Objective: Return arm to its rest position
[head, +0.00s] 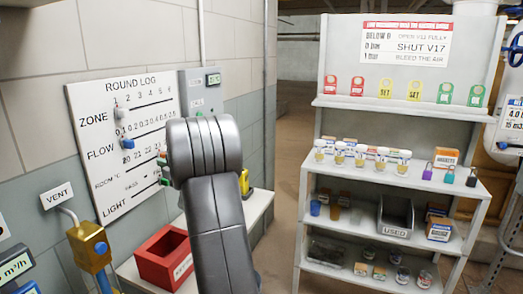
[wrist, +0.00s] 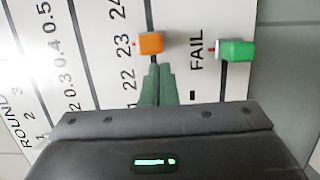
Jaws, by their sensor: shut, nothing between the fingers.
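My arm rises in the middle of the head view, its grey links raised in front of the round log board (head: 120,140). The gripper is hidden behind the arm there. In the wrist view my gripper (wrist: 158,72) is shut and empty, its green fingers together. The fingertips point at the board, just below the orange slider (wrist: 150,43) in the picture; I cannot tell whether they touch it. The green slider (wrist: 236,50) is to the right, near the word FAIL. In the head view a blue slider (head: 127,143) sits on the FLOW row.
A red box (head: 163,257) stands on a low ledge left of my arm. A yellow valve with a VENT sign (head: 90,247) is at lower left. A shelf unit (head: 390,110) with tags, jars, padlocks and a USED bin stands at right. Open floor shows between ledge and shelf.

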